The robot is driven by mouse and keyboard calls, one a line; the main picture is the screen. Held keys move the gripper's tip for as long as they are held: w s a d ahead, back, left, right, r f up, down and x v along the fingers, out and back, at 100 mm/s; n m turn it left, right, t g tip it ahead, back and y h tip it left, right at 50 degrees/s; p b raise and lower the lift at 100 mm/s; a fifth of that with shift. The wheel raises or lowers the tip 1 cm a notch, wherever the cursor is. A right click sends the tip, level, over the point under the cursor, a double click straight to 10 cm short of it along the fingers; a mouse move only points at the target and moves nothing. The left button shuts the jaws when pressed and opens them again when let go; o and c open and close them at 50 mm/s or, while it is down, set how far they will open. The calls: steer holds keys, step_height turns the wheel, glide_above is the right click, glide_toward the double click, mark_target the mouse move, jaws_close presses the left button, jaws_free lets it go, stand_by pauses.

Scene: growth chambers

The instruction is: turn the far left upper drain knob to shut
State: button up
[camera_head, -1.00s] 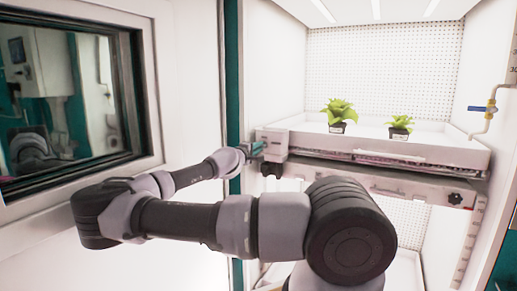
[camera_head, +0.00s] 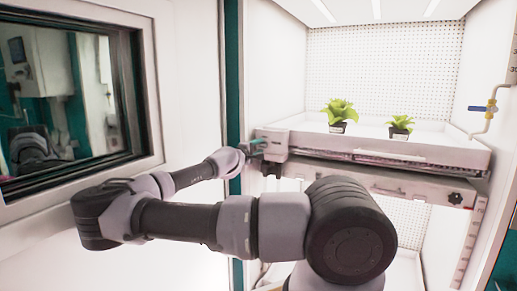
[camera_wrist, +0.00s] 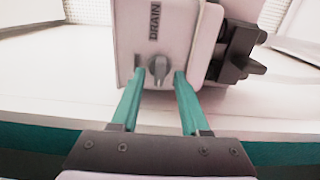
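The drain knob (camera_wrist: 158,68) is a small grey knob on a pale box (camera_wrist: 167,35) marked DRAIN, seen in the wrist view. Its ridge stands roughly upright in that picture. My gripper (camera_wrist: 159,74) is open, with its teal fingertips on either side of the knob and a visible gap to each side. I cannot tell whether a finger touches it. In the head view the drain box (camera_head: 275,143) is at the left front corner of the upper tray, with my gripper (camera_head: 256,144) at its left side. The knob itself is hidden there.
The upper white tray (camera_head: 400,148) holds two potted plants (camera_head: 338,127) (camera_head: 400,132). A black knob (camera_head: 455,198) sits on the rail below. A blue-handled valve (camera_head: 480,109) is on the right wall. A dark fitting (camera_wrist: 238,52) stands right of the drain box.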

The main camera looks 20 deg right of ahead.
steer(key=v, duration=1)
steer(key=shift+s+a, duration=0.3)
